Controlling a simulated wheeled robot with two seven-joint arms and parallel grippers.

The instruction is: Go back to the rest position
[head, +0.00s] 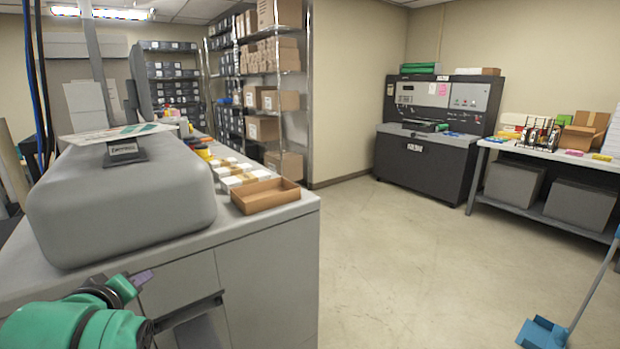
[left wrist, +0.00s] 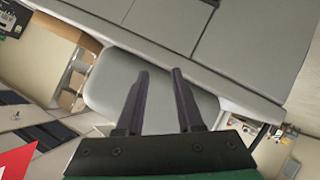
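My left gripper (head: 142,279) shows at the lower left of the head view, on a green and black arm, in front of the grey cabinet (head: 270,275). In the left wrist view the two dark fingers of my left gripper (left wrist: 157,75) are apart, with nothing between them. The grey rounded machine (head: 120,205) on the cabinet top lies beyond the fingers in that view. My right gripper is in neither view.
An open brown box (head: 265,196) and small white boxes sit on the counter. A dark laminating machine (head: 432,125) stands at the back wall beside a worktable (head: 540,156). A blue dustpan (head: 541,333) is at the lower right. The middle floor is clear.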

